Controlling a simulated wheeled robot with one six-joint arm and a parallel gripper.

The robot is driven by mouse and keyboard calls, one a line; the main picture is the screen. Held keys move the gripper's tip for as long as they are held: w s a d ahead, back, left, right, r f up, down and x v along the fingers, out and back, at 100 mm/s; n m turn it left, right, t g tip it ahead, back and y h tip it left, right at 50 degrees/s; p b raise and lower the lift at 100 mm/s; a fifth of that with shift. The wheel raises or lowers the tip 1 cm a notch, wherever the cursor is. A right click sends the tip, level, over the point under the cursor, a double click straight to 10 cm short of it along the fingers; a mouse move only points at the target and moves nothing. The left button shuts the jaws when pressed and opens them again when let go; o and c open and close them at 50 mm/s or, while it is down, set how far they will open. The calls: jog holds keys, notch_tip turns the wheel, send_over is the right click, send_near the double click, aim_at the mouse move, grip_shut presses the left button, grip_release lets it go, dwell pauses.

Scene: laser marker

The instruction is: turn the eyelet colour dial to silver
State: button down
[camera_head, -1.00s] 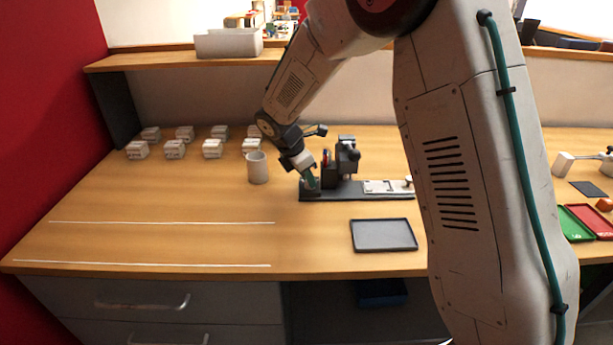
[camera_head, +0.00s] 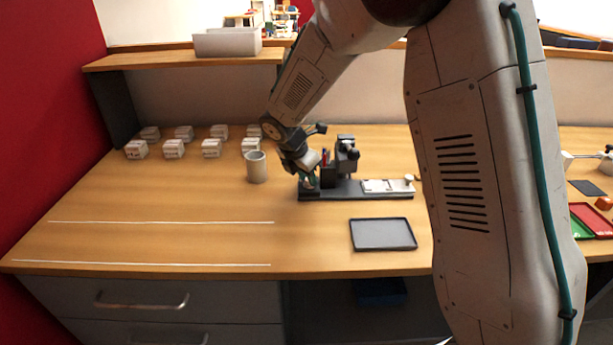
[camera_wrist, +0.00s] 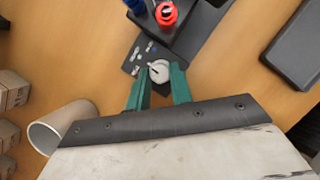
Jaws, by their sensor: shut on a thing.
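The eyelet colour dial (camera_wrist: 159,72) is a small round pale knob on a dark panel (camera_wrist: 133,62) at the end of the marker's base. Small pale and bluish marks lie on the panel to the left of the knob. My gripper (camera_wrist: 161,70) has its two green fingers on either side of the knob and is shut on it. I cannot read which colour the knob points to. In the head view my gripper (camera_head: 308,181) reaches down to the left end of the laser marker (camera_head: 345,158), and the dial is hidden there.
A red knob (camera_wrist: 167,14) and a blue part stand just beyond the dial. A beige cup (camera_head: 256,167) stands close left of my gripper. Several white boxes (camera_head: 173,149) stand at the back left. A grey tray (camera_head: 383,234) lies in front, and the left tabletop is clear.

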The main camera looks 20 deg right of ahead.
jog(key=c, duration=1.3)
grip_release()
jog(key=shift+o, duration=0.2)
jog(key=v, duration=0.8)
jog(key=shift+w, duration=0.1)
